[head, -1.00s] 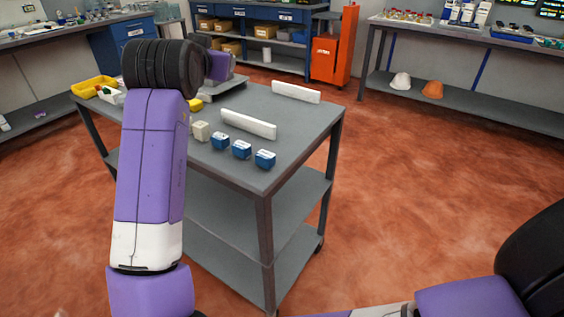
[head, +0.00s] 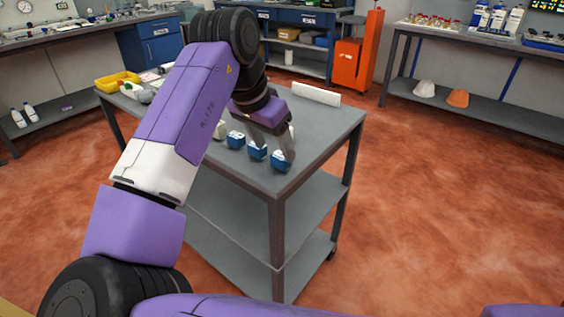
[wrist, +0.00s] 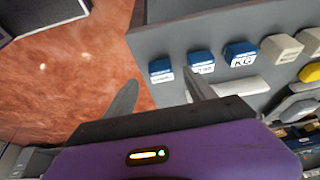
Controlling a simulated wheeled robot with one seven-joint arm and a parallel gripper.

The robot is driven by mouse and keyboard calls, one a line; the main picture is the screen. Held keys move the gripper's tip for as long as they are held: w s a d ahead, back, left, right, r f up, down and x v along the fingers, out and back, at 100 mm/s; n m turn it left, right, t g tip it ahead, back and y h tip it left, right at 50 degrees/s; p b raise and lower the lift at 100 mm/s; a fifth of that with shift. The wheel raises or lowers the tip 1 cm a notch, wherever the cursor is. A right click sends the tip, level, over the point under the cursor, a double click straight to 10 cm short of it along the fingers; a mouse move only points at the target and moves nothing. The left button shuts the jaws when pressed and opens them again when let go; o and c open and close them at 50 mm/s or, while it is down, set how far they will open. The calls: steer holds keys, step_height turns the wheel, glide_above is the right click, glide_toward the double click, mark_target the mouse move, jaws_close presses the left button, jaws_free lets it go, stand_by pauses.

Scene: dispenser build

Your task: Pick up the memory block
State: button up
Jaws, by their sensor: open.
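Three blue blocks with white labels stand in a row near the front edge of the grey table (head: 335,125). The one nearest the corner (head: 281,163) also shows in the wrist view (wrist: 161,70). Beside it are the middle block (head: 257,152) and the third (head: 236,141), labelled "KG" in the wrist view (wrist: 241,53). I cannot read which block is the memory block. My gripper (wrist: 160,76) is open and empty. Its fingers point toward the corner block, which shows between their tips in the wrist view. I see no contact.
Beige blocks (wrist: 281,48) continue the row. A yellow tray (head: 117,82) is at the far left. The floor right of the table is clear.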

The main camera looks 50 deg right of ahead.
mark_target(279, 157)
steer(key=b+x, duration=0.1)
steer(key=x, duration=0.4)
steer(key=shift+d+f, duration=0.15)
jaws_close()
